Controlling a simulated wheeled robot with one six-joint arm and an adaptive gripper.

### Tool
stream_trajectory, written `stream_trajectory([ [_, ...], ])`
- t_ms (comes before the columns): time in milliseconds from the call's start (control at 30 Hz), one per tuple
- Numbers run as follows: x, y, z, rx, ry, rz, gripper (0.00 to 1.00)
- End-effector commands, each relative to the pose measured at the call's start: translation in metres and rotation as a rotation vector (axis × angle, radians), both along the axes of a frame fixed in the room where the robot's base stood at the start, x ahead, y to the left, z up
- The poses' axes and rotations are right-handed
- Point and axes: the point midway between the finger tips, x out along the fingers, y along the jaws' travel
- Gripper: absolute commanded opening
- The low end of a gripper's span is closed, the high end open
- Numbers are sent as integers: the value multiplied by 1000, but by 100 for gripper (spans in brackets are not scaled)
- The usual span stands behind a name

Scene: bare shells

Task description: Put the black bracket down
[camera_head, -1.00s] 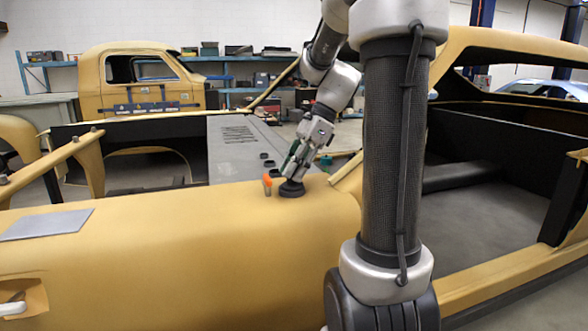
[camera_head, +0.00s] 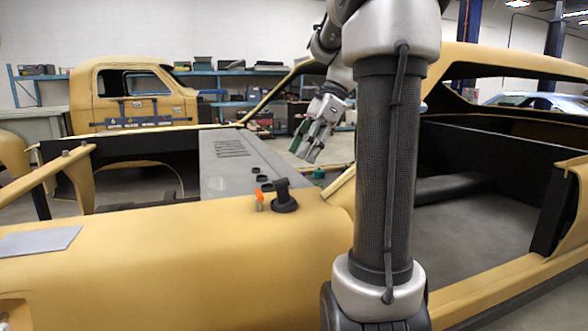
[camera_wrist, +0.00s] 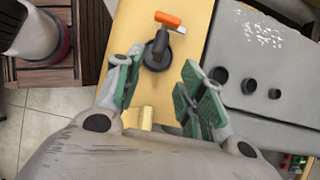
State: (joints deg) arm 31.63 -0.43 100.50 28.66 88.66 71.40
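The black bracket (camera_head: 284,198) stands on the yellow car body (camera_head: 130,262), near its far edge, with a round base and an upright part.
The orange-handled thing (camera_head: 259,196) stands close beside the bracket. Several small black cups (camera_wrist: 248,85) sit on the grey panel (camera_head: 222,172) behind. A flat grey plate (camera_head: 38,242) lies at the left. The yellow surface between is clear.

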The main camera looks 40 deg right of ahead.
Motion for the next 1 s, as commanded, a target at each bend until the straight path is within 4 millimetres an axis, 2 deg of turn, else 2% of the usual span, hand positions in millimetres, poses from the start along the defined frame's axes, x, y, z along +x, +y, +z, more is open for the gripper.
stream_trajectory([
  [167, -4, -7, 16, -6, -5, 10, 39],
  [267, -15, 7, 16, -61, -49, 105, 39],
  [300, -23, 17, 13, -102, -82, 178, 39],
  [367, -39, 34, 7, -185, -147, 329, 39],
  [500, -87, 68, -22, -420, -330, 795, 39],
  [600, -116, 78, -46, -576, -447, 1133, 39],
  [700, -135, 83, -67, -699, -534, 1412, 39],
  [833, -146, 84, -84, -795, -599, 1636, 39],
  [1000, -149, 84, -89, -826, -618, 1712, 39],
])
